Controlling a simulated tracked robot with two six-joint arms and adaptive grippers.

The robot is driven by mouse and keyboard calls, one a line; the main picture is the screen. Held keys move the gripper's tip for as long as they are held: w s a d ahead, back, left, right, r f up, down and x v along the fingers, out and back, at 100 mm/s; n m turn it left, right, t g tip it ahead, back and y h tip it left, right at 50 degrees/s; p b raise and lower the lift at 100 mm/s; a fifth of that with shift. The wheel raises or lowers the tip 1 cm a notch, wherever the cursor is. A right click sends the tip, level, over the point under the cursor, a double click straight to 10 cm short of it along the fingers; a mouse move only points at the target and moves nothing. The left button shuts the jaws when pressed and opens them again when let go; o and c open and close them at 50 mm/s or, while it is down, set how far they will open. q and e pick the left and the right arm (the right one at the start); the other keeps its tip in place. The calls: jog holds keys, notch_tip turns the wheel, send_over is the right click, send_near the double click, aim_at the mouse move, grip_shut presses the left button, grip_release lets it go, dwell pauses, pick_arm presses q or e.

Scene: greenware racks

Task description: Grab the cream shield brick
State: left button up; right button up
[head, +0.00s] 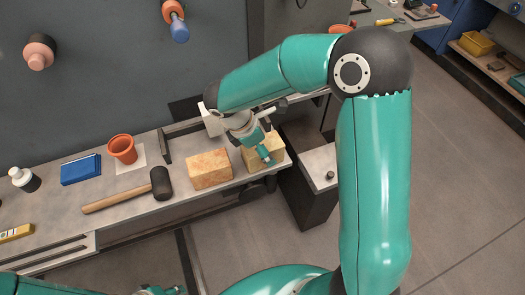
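A pale yellow, cream-like brick (276,147) sits at the right end of the grey shelf. My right gripper (262,145) reaches down over it, with one teal finger in front of the brick's near side. The other finger is not clearly seen, so I cannot tell whether it grips the brick or is only around it. An orange-tan brick (209,169) stands just left of it. A whitish block (212,122) is partly hidden behind my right wrist. Part of what looks like my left gripper (162,290) shows at the bottom edge, cut off.
A black-headed mallet (160,183), a terracotta pot (122,149), a blue box (81,169) and a white-and-black bottle (24,179) are on the shelf to the left. A dark cabinet (304,190) stands right of the shelf end. The grey wall is close behind.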

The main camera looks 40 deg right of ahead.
jog(key=c, duration=1.6)
jog(key=shift+r, duration=0.1)
jog(key=shift+c, duration=0.2)
